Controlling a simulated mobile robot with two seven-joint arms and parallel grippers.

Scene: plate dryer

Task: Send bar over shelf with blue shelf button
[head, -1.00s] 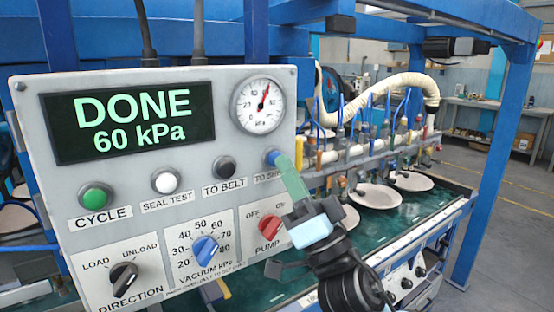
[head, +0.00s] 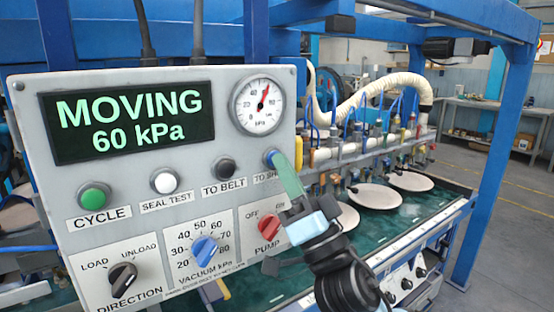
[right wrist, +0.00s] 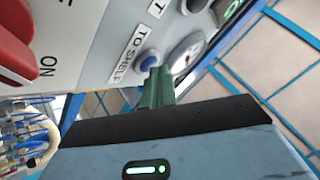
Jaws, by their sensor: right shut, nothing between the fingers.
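The blue TO SHELF button (head: 271,156) sits at the right edge of the grey control panel (head: 225,90). It also shows in the right wrist view (right wrist: 149,58). My right gripper (head: 278,160) is shut and empty, its green fingertips at the button and seemingly touching it; they also show in the right wrist view (right wrist: 158,82). The panel's display (head: 128,120) reads MOVING, 60 kPa. The bar (head: 350,150), a pale pipe with several hoses and suction cups, hangs behind the panel at the back of the green belt. My left gripper is not in view.
Several plates (head: 411,181) lie on the green belt (head: 400,225), clear of the bar's cups. Beside the blue button are the TO BELT button (head: 225,167) and red PUMP switch (head: 269,225). A blue frame post (head: 488,160) stands at the right.

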